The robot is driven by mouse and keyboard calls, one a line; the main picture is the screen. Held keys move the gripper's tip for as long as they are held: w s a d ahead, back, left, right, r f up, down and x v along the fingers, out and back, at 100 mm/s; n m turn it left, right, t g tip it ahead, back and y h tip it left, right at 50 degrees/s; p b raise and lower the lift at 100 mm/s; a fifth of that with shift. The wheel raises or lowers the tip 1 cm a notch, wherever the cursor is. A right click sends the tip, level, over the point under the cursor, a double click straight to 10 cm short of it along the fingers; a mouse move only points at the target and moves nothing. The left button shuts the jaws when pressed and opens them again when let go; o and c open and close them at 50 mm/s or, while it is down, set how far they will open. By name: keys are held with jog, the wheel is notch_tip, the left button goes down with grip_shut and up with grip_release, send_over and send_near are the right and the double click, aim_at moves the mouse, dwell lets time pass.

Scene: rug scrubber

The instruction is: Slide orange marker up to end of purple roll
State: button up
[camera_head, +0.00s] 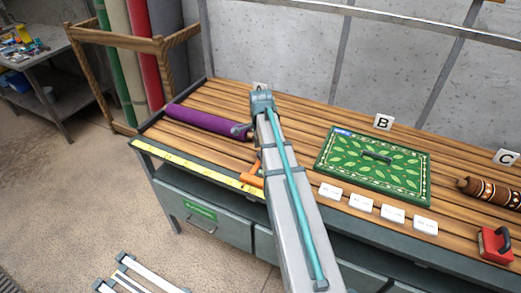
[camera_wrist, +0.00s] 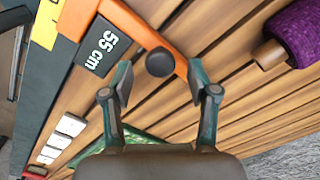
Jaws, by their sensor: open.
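The purple roll (camera_head: 205,121) lies on the slatted bench at its left end, and its near end with a wooden core (camera_wrist: 268,56) shows at the right of the wrist view. The orange marker (camera_head: 252,176) sits at the yellow scale along the bench's front edge, partly hidden by my arm. In the wrist view the orange marker (camera_wrist: 140,32) has a black "55 cm" plate and a dark round knob (camera_wrist: 160,62). My gripper (camera_wrist: 160,78) is open, and the knob appears between its fingertips. I cannot tell whether they touch it. The gripper is hidden in the head view.
The yellow scale (camera_head: 190,164) runs along the front edge. A green leaf-patterned rug (camera_head: 330,158) with a handle lies right of my arm, with several white cards (camera_head: 361,203) before it. A red block (camera_head: 494,245) and patterned roll (camera_head: 490,192) are far right.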

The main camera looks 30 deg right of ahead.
jog(key=shift+f, duration=0.75)
jog(key=c, duration=0.9)
jog(key=w+a, duration=0.1)
jog(key=w, duration=0.1)
jog(key=w+a, duration=0.2)
jog(key=shift+w+a, duration=0.3)
jog(key=shift+w, duration=0.1)
jog(key=shift+c, duration=0.2)
jog(key=shift+s, duration=0.1)
jog(key=o, duration=0.9)
jog(key=shift+o, duration=0.2)
